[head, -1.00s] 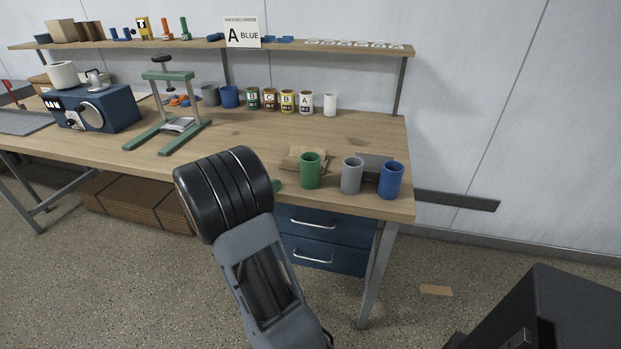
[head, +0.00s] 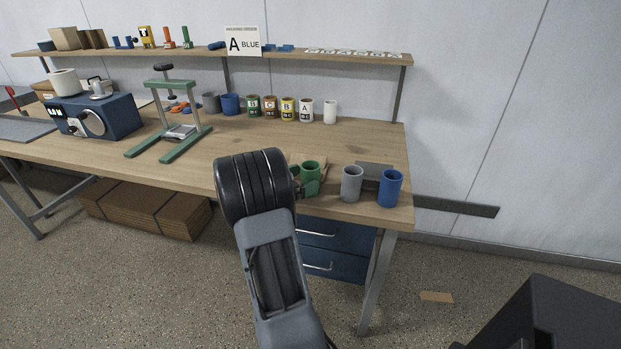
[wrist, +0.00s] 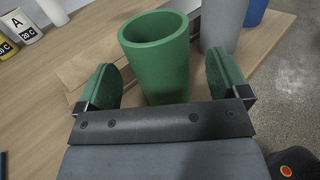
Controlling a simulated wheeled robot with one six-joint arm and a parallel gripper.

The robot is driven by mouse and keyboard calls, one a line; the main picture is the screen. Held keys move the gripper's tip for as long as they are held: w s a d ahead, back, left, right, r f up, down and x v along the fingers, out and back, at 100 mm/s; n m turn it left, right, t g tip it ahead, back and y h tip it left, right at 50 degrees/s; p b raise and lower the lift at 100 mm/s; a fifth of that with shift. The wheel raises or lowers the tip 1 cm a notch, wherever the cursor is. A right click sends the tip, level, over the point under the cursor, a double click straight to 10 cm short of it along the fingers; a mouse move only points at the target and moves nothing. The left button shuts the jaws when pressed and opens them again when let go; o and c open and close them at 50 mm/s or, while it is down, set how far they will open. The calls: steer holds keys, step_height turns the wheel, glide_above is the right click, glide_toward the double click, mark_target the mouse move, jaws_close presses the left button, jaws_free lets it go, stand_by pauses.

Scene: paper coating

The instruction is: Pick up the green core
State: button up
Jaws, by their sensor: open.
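The green core (head: 310,176) is a hollow green cylinder standing upright near the front edge of the workbench, left of a grey core and a blue core. In the wrist view the green core (wrist: 158,58) stands between the two green finger pads of my gripper (wrist: 160,88). The fingers are spread, one on each side, with a gap visible at both pads. In the head view my gripper is mostly hidden behind my black wrist. A little green of it shows beside the core, and the core's lower left is partly covered.
The grey core (head: 351,184) and blue core (head: 390,188) stand close to the right. A wooden block (wrist: 95,62) lies behind the green core. Labelled cans (head: 288,108) line the bench's back. A green press (head: 170,115) stands left. The mid-bench is clear.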

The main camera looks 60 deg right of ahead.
steer(key=shift+x, duration=1.5)
steer(key=c, duration=1)
